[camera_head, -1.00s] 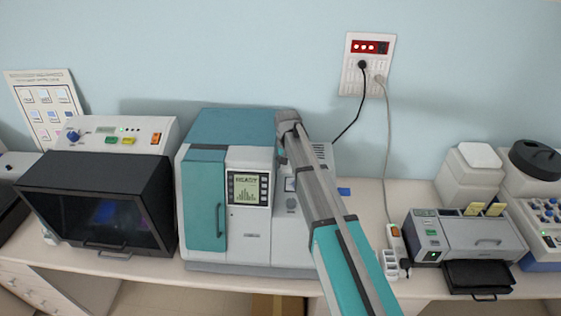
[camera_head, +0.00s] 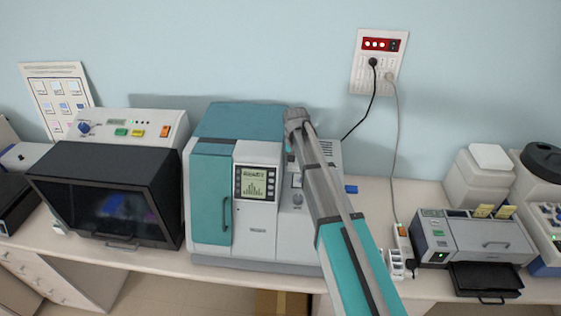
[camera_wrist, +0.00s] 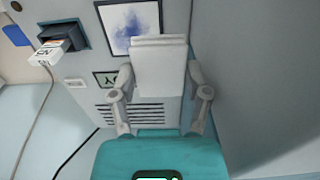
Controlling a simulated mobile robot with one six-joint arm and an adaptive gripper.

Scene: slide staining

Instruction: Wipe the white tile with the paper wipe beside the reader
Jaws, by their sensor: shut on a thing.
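In the wrist view my gripper (camera_wrist: 160,78) is shut on a white, folded, layered piece that looks like the paper wipe (camera_wrist: 158,62). One finger sits on each side of it. The wipe is held in front of a pale panel with dark vent slots. In the head view my arm reaches up to the teal-and-white machine with a lit screen (camera_head: 257,184), which may be the reader. My gripper and the wipe are hidden in that view. I cannot make out the white tile in either view.
A dark-fronted box (camera_head: 110,210) stands left of the teal machine. A grey printer-like device (camera_head: 480,237) and a power strip (camera_head: 402,240) stand to the right. Cords hang from a wall socket (camera_head: 378,62). A small blue object (camera_head: 351,189) lies on the bench beside the machine.

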